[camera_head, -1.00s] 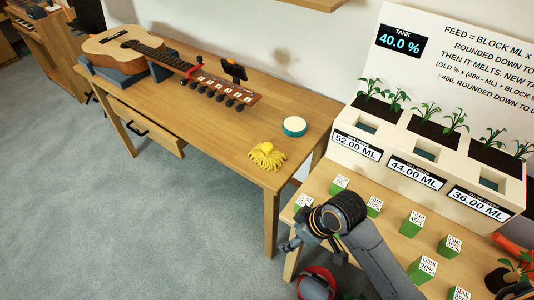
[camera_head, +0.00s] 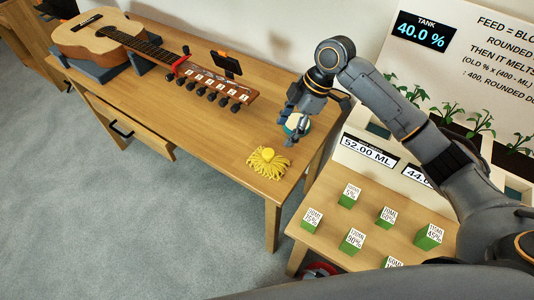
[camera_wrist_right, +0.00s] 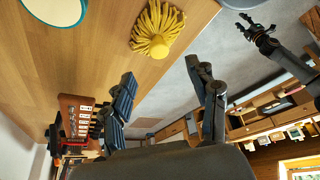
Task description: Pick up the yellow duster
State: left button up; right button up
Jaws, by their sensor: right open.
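The yellow duster (camera_head: 268,163), a mop-like bundle of strands with a rounded knob, lies on the wooden table near its front right corner. In the right wrist view the duster (camera_wrist_right: 156,30) shows at the top, beyond the fingertips and apart from them. My right gripper (camera_head: 288,132) is above the table, just behind and to the right of the duster in the head view. Its two fingers (camera_wrist_right: 160,75) are spread with nothing between them. My left gripper (camera_wrist_right: 260,34) shows small at the upper right of the right wrist view, away from the duster; its opening is unclear.
A white round dish with a teal rim (camera_head: 298,123) is partly hidden behind my right gripper. A guitar (camera_head: 95,37) and a small dark stand (camera_head: 226,64) are farther left. Green labelled blocks (camera_head: 348,195) stand on the neighbouring table. The tabletop left of the duster is clear.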

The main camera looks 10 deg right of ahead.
send_over(269, 152)
jog(key=d, duration=0.3)
jog(key=f, duration=0.4)
jog(key=shift+s+a+f, duration=0.25)
jog(key=shift+s+f, duration=0.1)
jog(key=shift+s, duration=0.05)
jog(key=x, duration=0.3)
jog(key=shift+w+r+p, duration=0.1)
jog(key=shift+w+p, duration=0.05)
jog(key=shift+p, duration=0.2)
jog(key=x, duration=0.2)
jog(key=shift+w+a+f, duration=0.2)
jog(key=shift+f, duration=0.1)
jog(key=shift+a+f, duration=0.1)
jog(key=shift+f, duration=0.35)
jog(key=c, duration=1)
grip_shut()
pick_arm(q)
jog(key=s, duration=0.3)
jog(key=shift+a+r+g, duration=0.1)
jog(key=shift+r+g, duration=0.2)
jog(key=shift+r, duration=0.1)
